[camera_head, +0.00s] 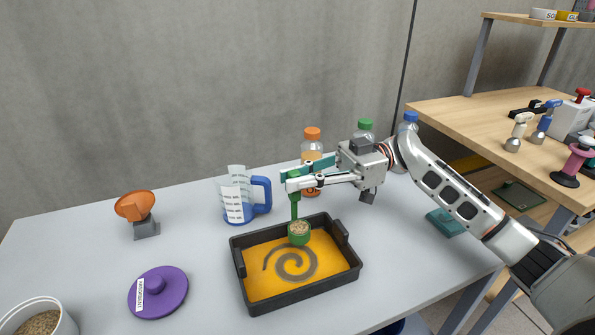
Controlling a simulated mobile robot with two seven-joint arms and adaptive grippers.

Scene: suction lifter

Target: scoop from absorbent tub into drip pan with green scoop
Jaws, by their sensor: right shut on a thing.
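The green scoop (299,233) hangs from my right gripper (291,184), which is shut on its upright handle. The scoop's cup holds tan granules and is over the back part of the drip pan. The drip pan (302,300) is a black tray with two side handles and a yellow floor marked with a dark spiral. The absorbent tub (68,325) is a white tub of brown granules, cut off at the lower left corner. A purple lid (172,300) labelled as absorbent lies on the table beside the tub. My left gripper is not in view.
A measuring jug with a blue handle (262,193) stands behind the pan. An orange-capped bottle (312,146), a green-capped bottle (365,125) and a blue-capped bottle (409,121) stand near the arm. An orange dish on a grey block (146,229) stands left. A teal block (446,222) lies right.

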